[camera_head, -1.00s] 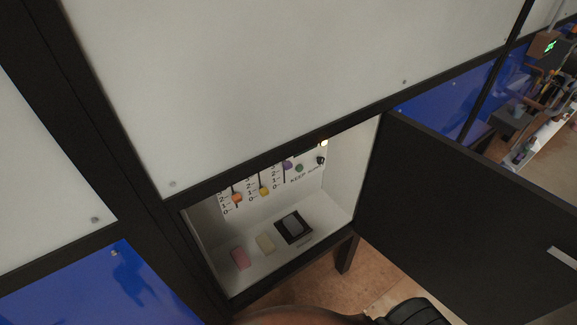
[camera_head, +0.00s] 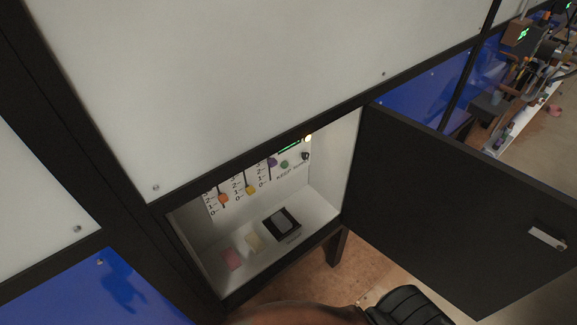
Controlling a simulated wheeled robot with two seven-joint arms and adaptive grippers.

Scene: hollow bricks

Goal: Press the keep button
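A white panel (camera_head: 235,187) stands at the back of an open cabinet compartment, low in the middle of the view. It has an orange knob (camera_head: 223,199), a yellow knob (camera_head: 250,190) and a purple knob (camera_head: 272,162) on numbered scales. A round green button (camera_head: 284,164) sits to their right, with lettering beginning "KEEP" below it; the rest is too small to read. A black knob (camera_head: 305,156) is right of the button. The compartment's top edge hides the panel's upper part.
A black cabinet door (camera_head: 455,215) with a silver handle (camera_head: 547,238) stands open at the right. A light (camera_head: 308,138) glows above the black knob.

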